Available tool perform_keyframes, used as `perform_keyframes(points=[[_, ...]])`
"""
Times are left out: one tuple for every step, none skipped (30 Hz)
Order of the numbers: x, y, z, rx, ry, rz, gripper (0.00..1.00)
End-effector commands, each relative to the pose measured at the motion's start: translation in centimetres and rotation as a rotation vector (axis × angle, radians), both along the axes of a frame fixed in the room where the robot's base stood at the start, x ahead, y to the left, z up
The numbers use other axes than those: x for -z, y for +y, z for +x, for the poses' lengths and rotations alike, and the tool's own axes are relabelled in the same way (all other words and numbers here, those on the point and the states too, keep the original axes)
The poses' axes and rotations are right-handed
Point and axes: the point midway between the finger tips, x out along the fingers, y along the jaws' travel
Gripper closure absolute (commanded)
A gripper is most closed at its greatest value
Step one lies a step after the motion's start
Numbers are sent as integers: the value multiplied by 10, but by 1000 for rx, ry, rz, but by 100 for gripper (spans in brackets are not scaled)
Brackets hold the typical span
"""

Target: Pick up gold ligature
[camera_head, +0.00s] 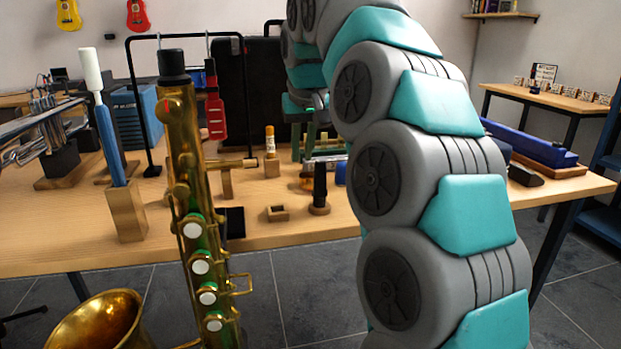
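A small gold-coloured piece (306,184) shows on the wooden table just left of my arm, beside a black mouthpiece-like piece (320,184) standing on a round wooden base. It may be the gold ligature, but it is too small and partly covered to be sure. My teal and grey arm rises on the right of the picture, bends over at the top, and its far links come down behind it over the back of the table. My gripper is not visible; I cannot see its fingers or anything held.
A brass saxophone (186,165) stands in the foreground left of centre. The wooden table (300,232) also bears a blue-handled swab in a wooden block (126,212), an orange tube (270,142), a small wooden holder (277,213) and a blue case (530,145). The table's front edge is mostly clear.

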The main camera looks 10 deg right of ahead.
Motion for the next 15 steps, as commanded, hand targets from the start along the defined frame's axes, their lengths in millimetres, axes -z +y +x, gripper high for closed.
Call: perform_keyframes(points=[[5,0,2,-1,1,0,81],[8,0,3,-1,1,0,81],[12,0,4,-1,3,-2,81],[14,0,5,-1,4,-2,81],[16,0,5,-2,4,-2,81],[18,0,6,-2,5,-2,81],[20,0,7,-2,5,-2,81],[21,-1,9,-2,4,-3,81],[25,-1,11,-2,4,-3,81],[28,-1,12,-2,3,-3,81],[31,-1,14,-2,3,-3,81],[36,-2,17,-2,3,-2,81],[40,-2,19,-2,4,-2,81],[44,-2,21,-3,5,-1,81],[50,-2,23,-2,5,-2,81]])
